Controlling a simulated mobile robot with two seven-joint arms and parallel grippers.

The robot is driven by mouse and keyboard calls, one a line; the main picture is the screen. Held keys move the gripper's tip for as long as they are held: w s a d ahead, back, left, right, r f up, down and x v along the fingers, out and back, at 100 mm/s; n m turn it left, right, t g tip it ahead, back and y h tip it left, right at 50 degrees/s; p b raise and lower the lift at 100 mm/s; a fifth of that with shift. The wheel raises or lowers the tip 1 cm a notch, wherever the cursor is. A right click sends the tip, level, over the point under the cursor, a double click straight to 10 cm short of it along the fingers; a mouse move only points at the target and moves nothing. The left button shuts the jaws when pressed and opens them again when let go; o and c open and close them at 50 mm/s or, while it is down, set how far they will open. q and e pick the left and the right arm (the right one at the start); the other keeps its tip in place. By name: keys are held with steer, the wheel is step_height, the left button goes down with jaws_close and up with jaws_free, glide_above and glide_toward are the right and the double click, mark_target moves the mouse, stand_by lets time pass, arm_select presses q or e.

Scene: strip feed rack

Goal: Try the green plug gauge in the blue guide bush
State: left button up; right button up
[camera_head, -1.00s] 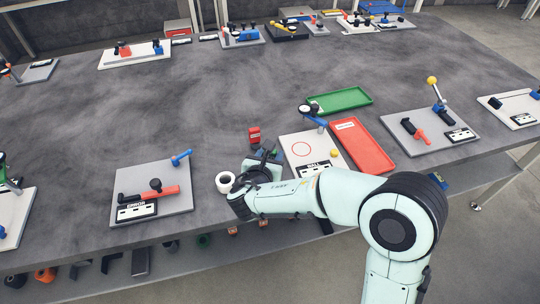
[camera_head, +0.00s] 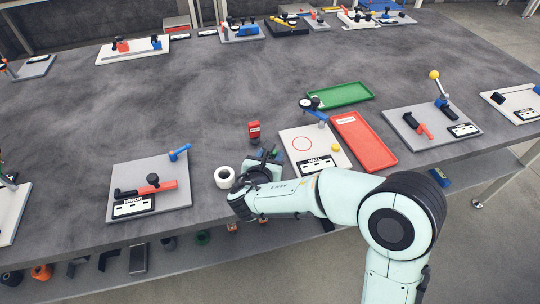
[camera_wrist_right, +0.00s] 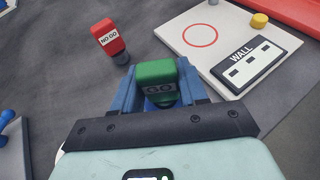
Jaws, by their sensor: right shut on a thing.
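My right gripper (camera_head: 262,172) is low over the near edge of the table, its jaws mostly hidden by my arm in the head view. In the right wrist view its blue fingers (camera_wrist_right: 157,97) are shut on the green plug gauge (camera_wrist_right: 156,76), a green block marked GO. The gauge's lower end is hidden. A little blue shows just below the block; I cannot tell whether it is the blue guide bush or part of the fingers. A white ring with a dark hole (camera_head: 218,181) stands just left of the gripper. My left gripper is not in view.
A red NO GO block (camera_head: 254,128) stands just beyond the gripper. The white WALL board (camera_head: 291,136) is to its right, with a red tray (camera_head: 363,143) and a green tray (camera_head: 340,96) past it. A grey ERROR board (camera_head: 132,172) lies left.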

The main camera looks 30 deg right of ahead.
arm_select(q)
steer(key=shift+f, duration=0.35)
arm_select(e)
steer(key=shift+f, duration=0.4)
steer(key=o, duration=1.2)
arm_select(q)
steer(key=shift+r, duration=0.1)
arm_select(e)
steer(key=shift+v, duration=0.85)
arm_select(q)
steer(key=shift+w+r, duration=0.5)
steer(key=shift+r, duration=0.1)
arm_select(e)
steer(key=v, duration=1.1)
steer(key=shift+s+a+r, duration=0.2)
steer(key=shift+a, duration=0.1)
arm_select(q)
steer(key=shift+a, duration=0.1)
